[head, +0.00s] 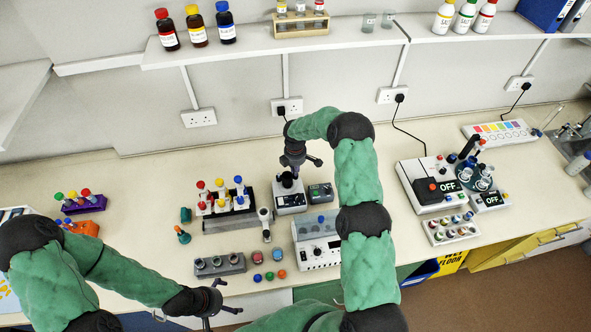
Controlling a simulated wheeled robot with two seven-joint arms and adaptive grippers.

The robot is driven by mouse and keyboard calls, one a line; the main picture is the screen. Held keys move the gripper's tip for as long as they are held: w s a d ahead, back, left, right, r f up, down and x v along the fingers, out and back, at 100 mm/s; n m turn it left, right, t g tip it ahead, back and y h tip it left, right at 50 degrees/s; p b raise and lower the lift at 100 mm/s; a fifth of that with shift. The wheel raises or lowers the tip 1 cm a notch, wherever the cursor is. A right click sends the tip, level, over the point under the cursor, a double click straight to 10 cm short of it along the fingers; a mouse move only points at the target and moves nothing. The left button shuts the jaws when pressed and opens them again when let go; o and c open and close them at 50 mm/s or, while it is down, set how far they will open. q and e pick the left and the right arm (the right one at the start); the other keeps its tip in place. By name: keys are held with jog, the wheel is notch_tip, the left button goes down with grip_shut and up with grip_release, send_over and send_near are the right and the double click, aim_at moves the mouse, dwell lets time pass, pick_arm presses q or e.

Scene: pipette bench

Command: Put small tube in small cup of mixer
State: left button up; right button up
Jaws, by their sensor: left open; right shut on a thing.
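The mixer (291,201) is a small pale device with a dark top, standing mid-bench below the wall socket. My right gripper (291,172) points down right over the mixer's top and is shut on the small tube. The tube is mostly hidden by the gripper and too small to make out, and I cannot tell whether it is inside the small cup or just above it. The cup is also largely hidden. My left gripper (226,297) is open and empty at the bench's front edge, lower left of the mixer.
A small grey box (320,193) stands right beside the mixer. A rack of capped tubes (230,218) is to the left, a white centrifuge-like device (304,229) in front. A grey block (220,266) and loose caps (268,276) lie near the front edge. Bench left of centre back is clear.

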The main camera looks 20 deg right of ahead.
jog(key=shift+f, duration=0.2)
dwell(0.3)
jog(key=o, duration=0.7)
jog(key=r, duration=1.2)
jog(key=shift+s+a, duration=0.15)
jog(key=shift+s, duration=0.1)
